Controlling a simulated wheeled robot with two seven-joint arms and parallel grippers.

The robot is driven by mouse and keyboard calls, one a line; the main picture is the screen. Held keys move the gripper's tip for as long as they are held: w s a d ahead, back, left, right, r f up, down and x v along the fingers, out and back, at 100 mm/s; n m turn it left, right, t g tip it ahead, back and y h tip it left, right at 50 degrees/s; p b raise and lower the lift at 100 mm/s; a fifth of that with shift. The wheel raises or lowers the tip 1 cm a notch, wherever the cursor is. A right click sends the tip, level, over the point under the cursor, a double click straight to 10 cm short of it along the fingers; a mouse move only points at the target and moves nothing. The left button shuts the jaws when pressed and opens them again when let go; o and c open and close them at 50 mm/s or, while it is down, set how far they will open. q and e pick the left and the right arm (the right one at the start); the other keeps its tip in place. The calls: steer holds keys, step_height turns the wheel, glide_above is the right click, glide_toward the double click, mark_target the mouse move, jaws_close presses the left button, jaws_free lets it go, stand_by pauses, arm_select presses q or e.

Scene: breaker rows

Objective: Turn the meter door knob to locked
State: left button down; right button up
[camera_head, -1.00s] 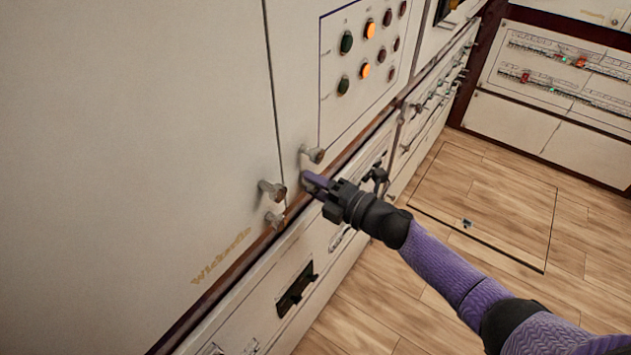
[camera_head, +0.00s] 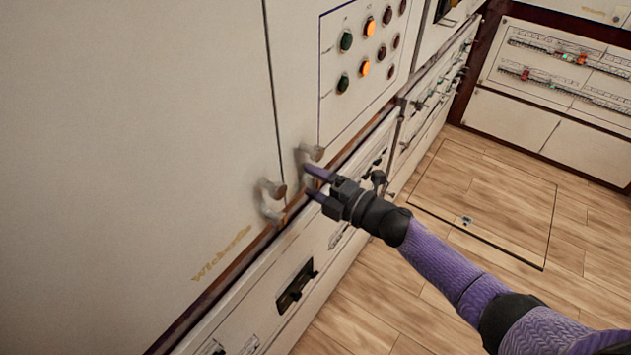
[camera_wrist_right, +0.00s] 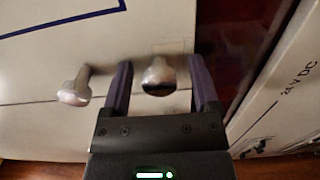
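My right gripper (camera_head: 312,182) is open at the lower edge of the pale cabinet doors, its two purple fingers spread. In the right wrist view, a rounded metal knob (camera_wrist_right: 158,76) stands between the open fingers (camera_wrist_right: 160,85), apart from both as far as I can see. A second metal knob (camera_wrist_right: 75,92) is outside the left finger. In the head view, a knob (camera_head: 312,152) on the door with the lights sits just above the fingers, and another knob (camera_head: 272,188) is on the plain door to the left. No label shows which is the meter door knob. My left gripper is out of view.
A panel of green, orange and dark red buttons (camera_head: 367,70) is above the gripper. Lower drawers with a black handle (camera_head: 296,287) run beneath the doors. The wood floor (camera_head: 480,200) to the right is clear. A breaker cabinet (camera_head: 560,80) stands at the back right.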

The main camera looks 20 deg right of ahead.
steer(key=p+v, duration=0.1)
steer(key=v, duration=0.9)
steer(key=s+d+f+m+g+h, duration=0.1)
steer(key=s+f+m+h, duration=0.2)
steer(key=f+m, duration=0.3)
steer(key=s+d+f+m+g+h, duration=0.1)
steer(key=s+d+f+m+h, duration=0.15)
steer(key=f, duration=0.55)
steer(key=s+d+f+m+g+h, duration=0.1)
steer(key=s+f+m+g+h, duration=0.1)
steer(key=s+f+m+h, duration=0.35)
steer(key=s+a+f+m+g, duration=0.2)
steer(key=s+f+m+g, duration=0.2)
steer(key=s+f, duration=0.3)
steer(key=s+a+f+m+g, duration=0.3)
steer(key=s+f+m+g, duration=0.1)
steer(key=s, duration=1.4)
step_height(320, 180, down, 3)
steer(key=shift+a+r+m+g, duration=0.15)
steer(key=shift+a+m+g, duration=0.2)
steer(key=shift+g, duration=0.45)
steer(key=shift+s, duration=0.1)
